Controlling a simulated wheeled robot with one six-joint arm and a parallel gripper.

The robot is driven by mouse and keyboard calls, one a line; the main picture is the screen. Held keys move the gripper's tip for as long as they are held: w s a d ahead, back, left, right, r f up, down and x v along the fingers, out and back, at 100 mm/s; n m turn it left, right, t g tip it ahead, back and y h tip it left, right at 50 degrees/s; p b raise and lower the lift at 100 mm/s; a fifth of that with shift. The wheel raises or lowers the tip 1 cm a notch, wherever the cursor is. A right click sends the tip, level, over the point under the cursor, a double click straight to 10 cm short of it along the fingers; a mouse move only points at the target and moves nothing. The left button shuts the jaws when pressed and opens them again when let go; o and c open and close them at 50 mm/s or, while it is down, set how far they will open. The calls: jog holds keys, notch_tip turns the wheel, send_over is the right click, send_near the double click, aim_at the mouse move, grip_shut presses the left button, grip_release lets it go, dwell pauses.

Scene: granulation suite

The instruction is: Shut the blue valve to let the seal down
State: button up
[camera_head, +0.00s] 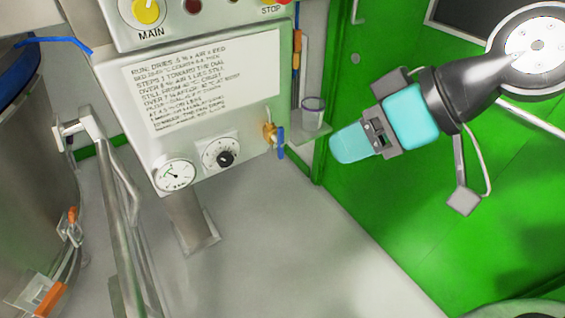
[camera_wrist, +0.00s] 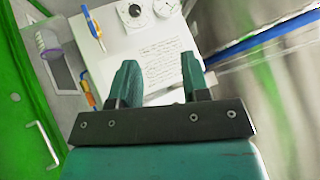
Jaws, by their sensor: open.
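The blue valve has a blue lever (camera_head: 281,143) on a small brass body (camera_head: 269,132), at the lower right edge of a grey control panel (camera_head: 220,50). The lever hangs roughly downward in the head view. It also shows at the top left of the wrist view, as a blue lever (camera_wrist: 91,22). My gripper (camera_head: 348,145) is to the right of the valve and apart from it. In the wrist view its two teal fingers (camera_wrist: 160,68) are spread, with nothing between them.
A round gauge (camera_head: 175,175) and a black knob dial (camera_head: 223,154) sit left of the valve. A cup (camera_head: 312,112) stands on a small shelf (camera_head: 310,135) between valve and gripper. A steel rail (camera_head: 120,215) and vessel (camera_head: 30,170) are at left. Grey floor (camera_head: 290,240) is clear.

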jog(key=w+a+f+t+y+b, duration=0.2)
jog(key=w+f+b, duration=0.2)
jog(key=f+b, duration=0.3)
jog(key=w+a+f+t+y+b, duration=0.1)
jog(key=w+f+t+b, duration=0.2)
jog(key=f+b, duration=0.45)
jog(key=m+t+h+b, duration=0.1)
jog(key=m+t+b, duration=0.1)
jog(key=t+b, duration=0.7)
send_near(282, 142)
jog(key=w+a+p, duration=0.1)
jog(key=w+p, duration=0.1)
jog(key=p, duration=0.1)
jog(key=w+a+r+g+p, duration=0.1)
jog(key=w+a+p, duration=0.1)
jog(key=w+p, duration=0.1)
jog(key=w+a+g+p, duration=0.1)
jog(key=w+p, duration=0.2)
jog(key=p, duration=0.1)
jog(key=shift+a+r, duration=0.4)
jog(key=shift+w+a+f, duration=0.1)
jog(key=shift+w+a, duration=0.25)
jog(key=shift+w, duration=0.2)
grip_shut()
